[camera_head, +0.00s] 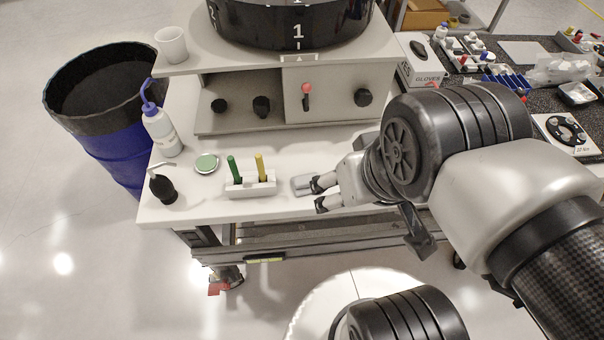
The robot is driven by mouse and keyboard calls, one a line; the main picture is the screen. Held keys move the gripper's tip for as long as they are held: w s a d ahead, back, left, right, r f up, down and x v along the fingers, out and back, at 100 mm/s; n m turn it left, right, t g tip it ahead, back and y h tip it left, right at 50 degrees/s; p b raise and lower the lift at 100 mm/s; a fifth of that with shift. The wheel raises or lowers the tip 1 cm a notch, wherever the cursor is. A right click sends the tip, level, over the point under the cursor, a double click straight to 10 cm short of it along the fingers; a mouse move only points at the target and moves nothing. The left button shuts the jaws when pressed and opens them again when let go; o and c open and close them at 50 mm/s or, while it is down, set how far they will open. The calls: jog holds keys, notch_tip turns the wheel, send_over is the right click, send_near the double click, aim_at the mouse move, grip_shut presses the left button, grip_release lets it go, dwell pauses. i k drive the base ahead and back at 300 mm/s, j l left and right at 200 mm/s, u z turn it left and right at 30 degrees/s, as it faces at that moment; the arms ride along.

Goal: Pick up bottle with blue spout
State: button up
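The bottle with the blue spout (163,135) stands upright on the left part of the white worktop. Its body is white and translucent, and its bent blue spout rises from a blue cap. My gripper (319,195) is low over the front of the worktop, well to the right of the bottle, pointing left. Its two black fingertips are apart, and I see nothing held between them. A small grey object (301,185) lies just left of the upper fingertip; I cannot tell whether they touch.
A small black dispenser bottle (162,188), a green-topped round tin (206,163) and a white holder (250,188) with green and yellow sticks stand near the bottle. A white cup (172,45) sits on the raised shelf. A blue drum (112,160) stands left of the worktop.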

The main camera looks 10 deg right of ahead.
aim_at(157, 123)
jog(key=i+j+z, duration=0.15)
jog(key=j+z, duration=0.2)
jog(key=j, duration=0.4)
jog(key=j+z, duration=0.35)
jog(key=j, duration=0.45)
jog(key=i, duration=0.05)
